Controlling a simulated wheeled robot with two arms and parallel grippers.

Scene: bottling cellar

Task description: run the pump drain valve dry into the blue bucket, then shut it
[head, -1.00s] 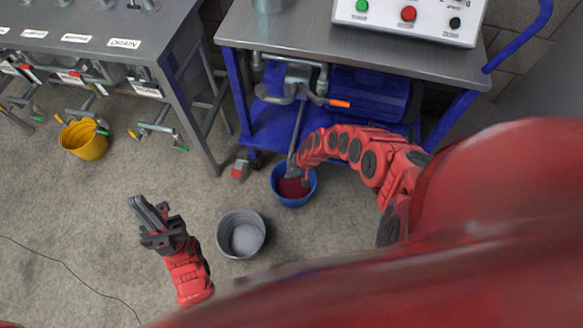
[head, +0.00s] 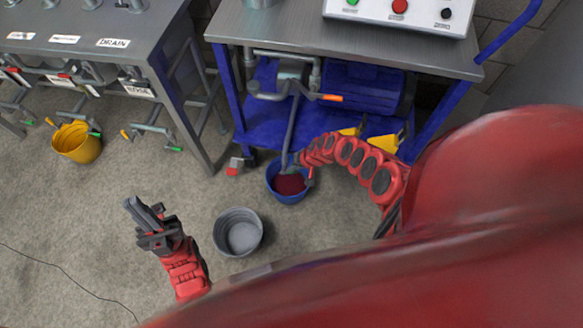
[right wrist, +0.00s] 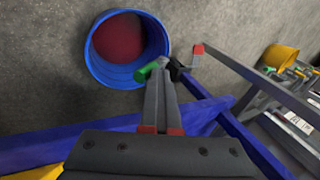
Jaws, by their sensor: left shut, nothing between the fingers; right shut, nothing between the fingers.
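The blue bucket (head: 270,184) stands on the floor at the front of the pump cart, with dark red liquid (head: 290,184) in it. It also shows in the right wrist view (right wrist: 97,66). A grey pipe (head: 291,125) runs down from the pump (head: 366,88) towards the bucket. In the right wrist view a green valve handle (right wrist: 147,71) is by the bucket's rim. My right gripper (right wrist: 160,76) is shut and empty, its tips at the handle; contact is unclear. Whether liquid runs is not visible. My left gripper (head: 140,212) is shut and empty above the floor.
A grey bucket (head: 238,232) stands just left of the blue one. A yellow bucket (head: 77,143) is under the bench (head: 100,25) with labelled outlets. The cart's top carries a button box (head: 400,12). Yellow pieces (head: 384,143) are by the cart's lower shelf.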

